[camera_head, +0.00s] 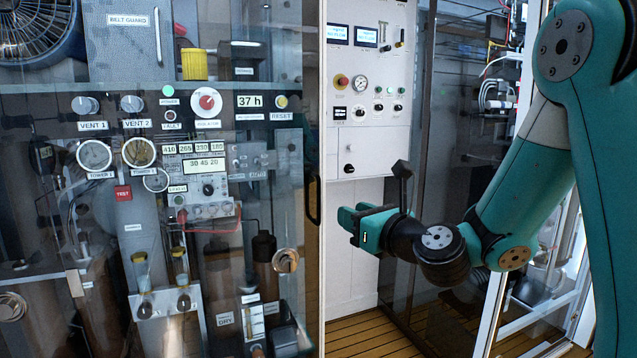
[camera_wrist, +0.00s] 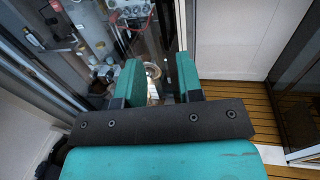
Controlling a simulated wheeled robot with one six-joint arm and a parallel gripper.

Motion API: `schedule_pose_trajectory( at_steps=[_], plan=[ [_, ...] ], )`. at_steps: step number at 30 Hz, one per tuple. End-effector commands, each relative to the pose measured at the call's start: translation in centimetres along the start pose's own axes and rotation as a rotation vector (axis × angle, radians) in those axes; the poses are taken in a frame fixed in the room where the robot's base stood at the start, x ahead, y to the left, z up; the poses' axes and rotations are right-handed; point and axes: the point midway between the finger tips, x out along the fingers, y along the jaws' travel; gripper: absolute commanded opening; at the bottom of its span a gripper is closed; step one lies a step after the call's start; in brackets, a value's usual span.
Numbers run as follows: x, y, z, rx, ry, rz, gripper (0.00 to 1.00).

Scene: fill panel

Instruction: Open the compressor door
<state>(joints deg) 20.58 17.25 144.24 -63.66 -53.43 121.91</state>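The compressor door is a clear glass panel (camera_head: 285,190) at the left in the head view, with the machine's gauges and pipes showing through it. It looks shut. A dark upright handle (camera_head: 313,187) sits near its right edge. My gripper (camera_head: 350,222) is to the right of the handle and apart from it in the head view, pointing left. In the wrist view its two teal fingers (camera_wrist: 158,78) are open, with a clear gap and nothing held. Compressor parts show beyond the fingers.
A white control panel (camera_head: 366,90) with a gauge and knobs stands behind my gripper. A dark glass cabinet (camera_head: 450,130) is further right. Wooden slatted floor (camera_head: 365,335) is visible below, and in the wrist view at the right (camera_wrist: 235,97).

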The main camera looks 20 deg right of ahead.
Motion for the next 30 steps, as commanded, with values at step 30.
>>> schedule_pose_trajectory(
  at_steps=[30],
  plan=[
    [12.4,-0.2,-0.3,0.0,0.005,-0.009,0.34]
  ],
)
